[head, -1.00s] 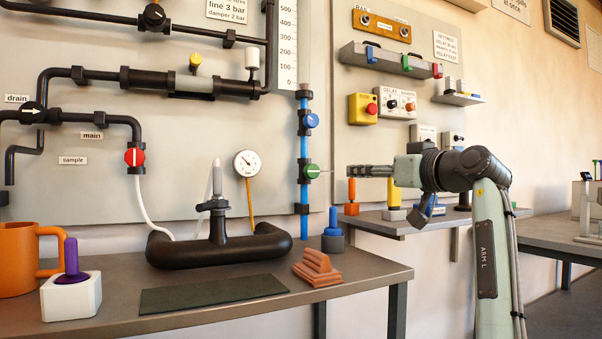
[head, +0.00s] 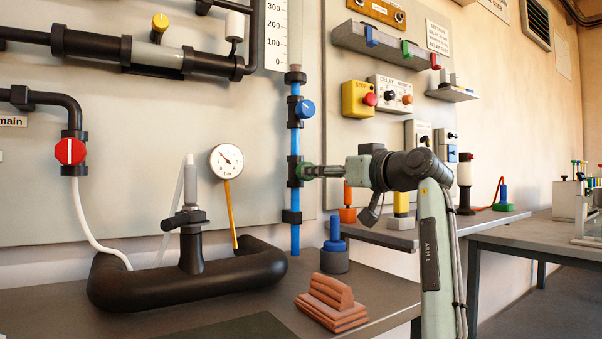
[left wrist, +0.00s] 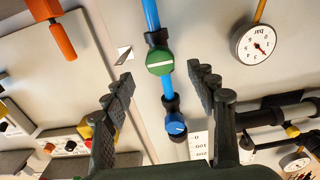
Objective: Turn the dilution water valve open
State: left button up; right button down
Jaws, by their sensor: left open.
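A blue pipe (head: 295,225) runs upright on the wall panel and carries two round valve knobs. The lower is a green knob (head: 304,171), partly hidden by my gripper in the head view; the upper is a blue knob (head: 305,108). No readable label shows which one is the dilution water valve. In the left wrist view the green knob (left wrist: 160,62) has a white line lying across the pipe. My left gripper (head: 312,171) is at the green knob. In the wrist view its open fingers (left wrist: 160,78) stand either side of the knob, apart from it. My right gripper is out of view.
A pressure gauge (head: 227,161), a red valve knob (head: 70,151) and a black manifold (head: 190,279) are to the left. A yellow stop box (head: 357,99) is on the right panel. A blue-handled piece (head: 334,250) and terracotta blocks (head: 331,303) stand on the bench below.

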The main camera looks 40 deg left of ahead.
pick_arm(q)
jog(key=x, duration=0.7)
jog(key=shift+c, duration=0.3)
jog(key=c, duration=1.1)
